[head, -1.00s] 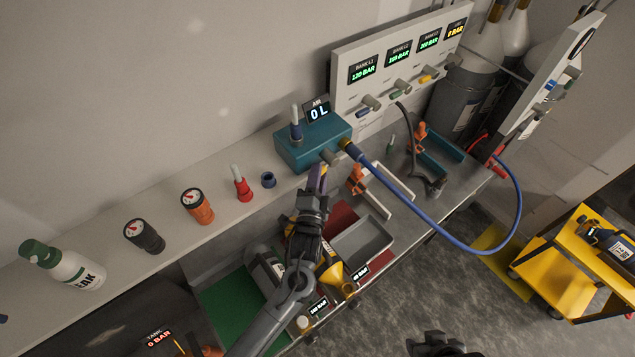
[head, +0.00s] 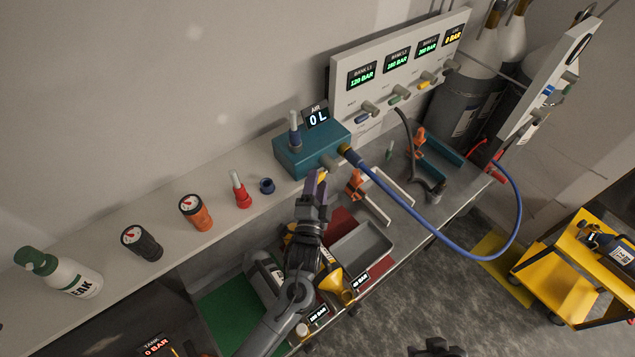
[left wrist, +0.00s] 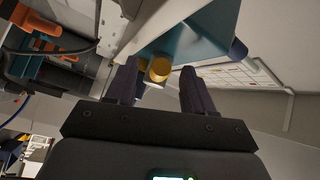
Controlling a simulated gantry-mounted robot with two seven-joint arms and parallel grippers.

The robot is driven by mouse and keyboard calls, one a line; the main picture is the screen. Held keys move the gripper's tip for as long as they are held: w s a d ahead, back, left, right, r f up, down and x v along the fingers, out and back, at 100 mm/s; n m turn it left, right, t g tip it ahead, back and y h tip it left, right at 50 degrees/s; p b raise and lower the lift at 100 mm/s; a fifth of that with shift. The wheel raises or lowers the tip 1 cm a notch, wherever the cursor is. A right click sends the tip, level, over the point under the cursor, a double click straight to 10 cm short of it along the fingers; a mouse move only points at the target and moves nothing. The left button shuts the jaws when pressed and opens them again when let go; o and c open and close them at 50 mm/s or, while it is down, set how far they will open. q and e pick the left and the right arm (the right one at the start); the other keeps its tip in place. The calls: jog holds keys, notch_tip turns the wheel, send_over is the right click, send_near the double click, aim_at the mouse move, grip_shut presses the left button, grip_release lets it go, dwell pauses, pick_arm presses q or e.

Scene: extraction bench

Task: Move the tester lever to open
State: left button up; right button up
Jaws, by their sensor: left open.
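The teal box (head: 300,157) with the AIR display reading 0 L (head: 318,117) stands on the shelf. A grey stub (head: 331,161) sticks out of its front. In the left wrist view, the teal box (left wrist: 205,35) is overhead, and a yellow round-ended knob (left wrist: 158,70) shows between my fingers. I cannot tell for certain which part is the tester lever. My left gripper (head: 317,176) is open just below the box's front; its two fingers (left wrist: 160,88) are on either side of the knob, with no clear contact. My right gripper (head: 437,348) is only partly visible at the bottom edge.
A blue hose (head: 430,245) runs from the box over the bench to the right. An orange clamp (head: 354,186) stands just right of my left gripper. Gauges and a bottle (head: 73,277) line the shelf leftward.

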pick_arm(q)
jog(key=s+f+b, duration=0.1)
jog(key=s, duration=0.9)
jog(key=shift+a+f, duration=0.2)
jog(key=shift+a, duration=0.1)
pick_arm(e)
jog(key=shift+a+f, duration=0.15)
jog(key=shift+f, duration=0.5)
